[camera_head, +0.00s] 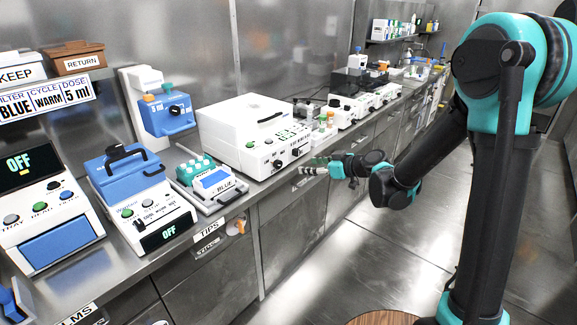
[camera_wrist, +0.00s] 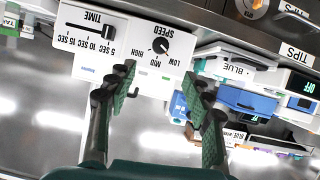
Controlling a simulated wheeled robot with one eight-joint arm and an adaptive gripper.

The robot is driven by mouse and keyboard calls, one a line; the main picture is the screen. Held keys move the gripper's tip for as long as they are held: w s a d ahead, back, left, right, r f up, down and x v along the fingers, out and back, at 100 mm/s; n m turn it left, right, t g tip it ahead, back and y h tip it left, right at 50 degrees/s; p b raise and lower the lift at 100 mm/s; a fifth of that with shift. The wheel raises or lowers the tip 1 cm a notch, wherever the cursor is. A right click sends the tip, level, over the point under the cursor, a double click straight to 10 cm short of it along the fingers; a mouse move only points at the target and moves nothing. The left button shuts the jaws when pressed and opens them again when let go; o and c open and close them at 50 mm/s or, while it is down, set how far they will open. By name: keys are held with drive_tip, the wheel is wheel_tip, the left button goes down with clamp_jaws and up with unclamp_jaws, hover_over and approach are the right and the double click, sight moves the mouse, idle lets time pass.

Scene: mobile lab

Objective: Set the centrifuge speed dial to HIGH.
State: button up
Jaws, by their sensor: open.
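The centrifuge is a large white box (camera_head: 241,118) with a handle on its lid, on the bench in the head view. In the wrist view its front panel (camera_wrist: 84,42) appears upside down, with a TIME slider (camera_wrist: 90,28) and a black round SPEED dial (camera_wrist: 160,46). LOW, MID and HIGH are printed around the dial; its pointer is too small to read surely. My gripper (camera_wrist: 157,78) is open and empty, its two fingers spread on either side of the dial's line, apart from the panel. In the head view my gripper (camera_head: 314,169) hangs in front of the bench edge, right of the centrifuge.
A blue-topped tray unit (camera_head: 211,182) and a blue-lidded device (camera_head: 128,172) stand left of the centrifuge. Small vials (camera_head: 326,120) and white dial boxes (camera_head: 350,106) stand to its right. Drawers (camera_head: 285,206) line the bench front. The floor (camera_head: 365,260) before it is clear.

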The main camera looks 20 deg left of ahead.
sight(280, 165)
drive_tip(key=x, duration=1.5)
drive_tip(key=shift+a+f, duration=0.15)
drive_tip(key=shift+a, duration=0.05)
drive_tip(key=c, duration=1.2)
drive_tip(key=shift+o, duration=0.2)
